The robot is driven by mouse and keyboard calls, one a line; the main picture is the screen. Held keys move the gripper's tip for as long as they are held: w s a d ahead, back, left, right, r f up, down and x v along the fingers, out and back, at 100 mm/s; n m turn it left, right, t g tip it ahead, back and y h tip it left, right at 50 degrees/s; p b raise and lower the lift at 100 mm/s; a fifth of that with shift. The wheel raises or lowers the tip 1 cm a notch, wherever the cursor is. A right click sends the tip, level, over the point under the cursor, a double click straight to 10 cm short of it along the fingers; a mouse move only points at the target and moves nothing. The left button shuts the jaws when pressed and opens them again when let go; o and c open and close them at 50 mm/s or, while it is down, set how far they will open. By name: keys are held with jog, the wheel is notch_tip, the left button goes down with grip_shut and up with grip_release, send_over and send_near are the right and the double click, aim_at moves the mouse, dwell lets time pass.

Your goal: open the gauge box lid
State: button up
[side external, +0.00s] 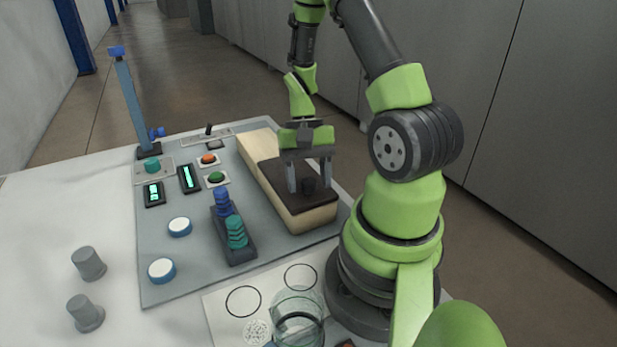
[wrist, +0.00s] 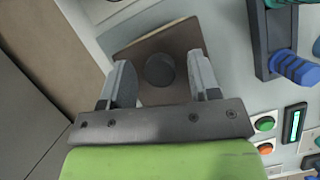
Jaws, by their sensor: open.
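The gauge box (side external: 303,219) is a long pale wooden box on the grey panel, at the right side of the panel in the side view. Its dark brown lid (side external: 272,173) covers the near part and looks shut. A dark round knob (side external: 309,186) stands on the lid; it also shows in the wrist view (wrist: 160,70). My gripper (side external: 309,188) points down over the lid. Its two fingers (wrist: 163,85) are apart, one on each side of the knob, with a gap showing on both sides. I cannot tell whether the fingertips touch the lid.
A block with blue and teal handles (side external: 234,238) stands left of the box. Buttons, small displays and a lever (side external: 209,130) are farther back on the panel. A glass jar (side external: 298,318) stands near my base. A blue post (side external: 128,100) rises at the back left.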

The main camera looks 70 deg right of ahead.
grip_shut()
jog(key=w+d, duration=1.2)
jog(key=shift+w+d, duration=0.15)
dwell(0.5)
grip_release()
dwell(0.4)
